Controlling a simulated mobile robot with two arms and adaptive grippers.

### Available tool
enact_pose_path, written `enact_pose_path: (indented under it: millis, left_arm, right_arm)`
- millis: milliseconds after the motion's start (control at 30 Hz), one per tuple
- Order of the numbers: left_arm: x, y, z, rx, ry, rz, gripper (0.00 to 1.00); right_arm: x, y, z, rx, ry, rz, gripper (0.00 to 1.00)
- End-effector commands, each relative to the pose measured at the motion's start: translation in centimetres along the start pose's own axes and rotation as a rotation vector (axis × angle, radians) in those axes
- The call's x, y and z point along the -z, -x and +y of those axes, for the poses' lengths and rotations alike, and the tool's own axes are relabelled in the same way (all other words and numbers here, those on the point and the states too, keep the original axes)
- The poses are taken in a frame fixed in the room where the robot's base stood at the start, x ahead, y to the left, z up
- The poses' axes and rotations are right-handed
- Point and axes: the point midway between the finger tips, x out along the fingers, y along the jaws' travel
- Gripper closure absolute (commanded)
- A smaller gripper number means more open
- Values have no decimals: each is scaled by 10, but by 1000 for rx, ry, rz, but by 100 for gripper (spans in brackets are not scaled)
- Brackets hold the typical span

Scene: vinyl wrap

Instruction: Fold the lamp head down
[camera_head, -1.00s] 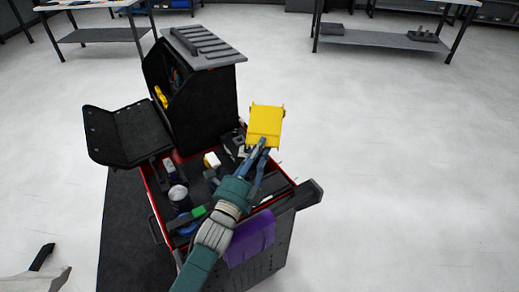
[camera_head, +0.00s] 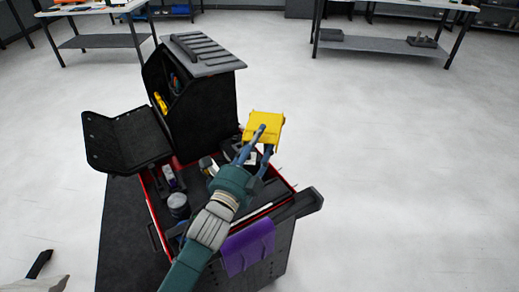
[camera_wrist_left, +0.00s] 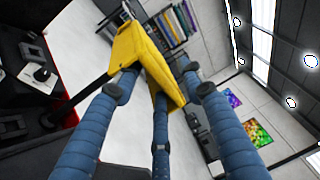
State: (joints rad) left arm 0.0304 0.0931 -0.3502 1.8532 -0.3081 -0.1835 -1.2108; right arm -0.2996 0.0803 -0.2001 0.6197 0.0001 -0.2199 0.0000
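The yellow lamp head (camera_head: 265,126) stands raised above the back right part of the tool cart. In the left wrist view the lamp head (camera_wrist_left: 145,58) is large and tilted, with a dark stem (camera_wrist_left: 92,92) running down from it to the cart. My left gripper (camera_head: 262,140) is at the lamp head, its blue fingers spread. One finger overlaps its front face and another is below its lower edge. In the left wrist view the left gripper's fingers (camera_wrist_left: 162,85) spread around the lamp head's near end. Whether they press on it I cannot tell.
The cart (camera_head: 262,262) has a red rim and holds tools, a can (camera_head: 178,203) and other small items. A black cabinet (camera_head: 205,110) with an open flap (camera_head: 125,138) stands at its back left. A purple cloth (camera_head: 248,247) hangs in front. The floor at right is clear.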

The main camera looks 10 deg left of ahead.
Motion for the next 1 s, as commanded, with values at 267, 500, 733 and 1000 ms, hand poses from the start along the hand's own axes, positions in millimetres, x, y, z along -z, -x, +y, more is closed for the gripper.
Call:
enact_pose_path:
  millis: [267,500,733,1000]
  left_arm:
    - [-3,-7,-50,64,-14,1,67]
    - [-5,-4,-18,-10,-9,-11,67]
    - [-5,8,-18,-13,-7,-10,67]
    - [-5,28,-19,-15,-7,-10,67]
  right_arm:
    - [0,2,0,0,0,0,53]
    - [0,3,0,0,0,0,53]
    - [0,8,-1,1,0,-1,53]
    - [1,13,-1,1,-1,0,53]
